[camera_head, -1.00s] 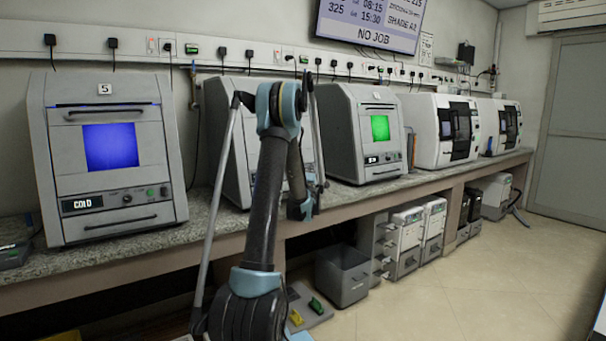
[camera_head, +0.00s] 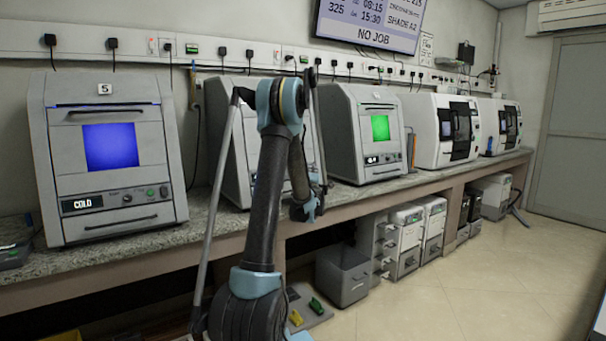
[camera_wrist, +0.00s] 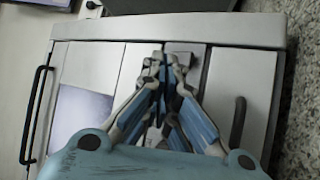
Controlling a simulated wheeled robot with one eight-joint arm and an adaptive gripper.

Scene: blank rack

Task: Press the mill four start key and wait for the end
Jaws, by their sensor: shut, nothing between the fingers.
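A grey mill (camera_head: 234,132) stands on the bench behind my raised arm in the head view. My arm hides most of its front, so its number, display and keys cannot be read there. In the wrist view, a machine front (camera_wrist: 85,68) fills the picture, turned sideways, with a pale lavender window (camera_wrist: 78,112) and two dark handles. My gripper (camera_wrist: 163,62) is shut and empty, its fingertips over the panel strip beside the window. The fingers cover the keys there, and I cannot tell whether the tips touch the panel.
A mill marked 5 (camera_head: 105,205) with a blue window reads COLD at left. A mill with a green window (camera_head: 380,128) stands right of my arm. White machines (camera_head: 428,125) are farther right. The wall screen (camera_head: 368,22) reads NO JOB. A grey bin (camera_head: 342,275) is under the bench; floor at right is clear.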

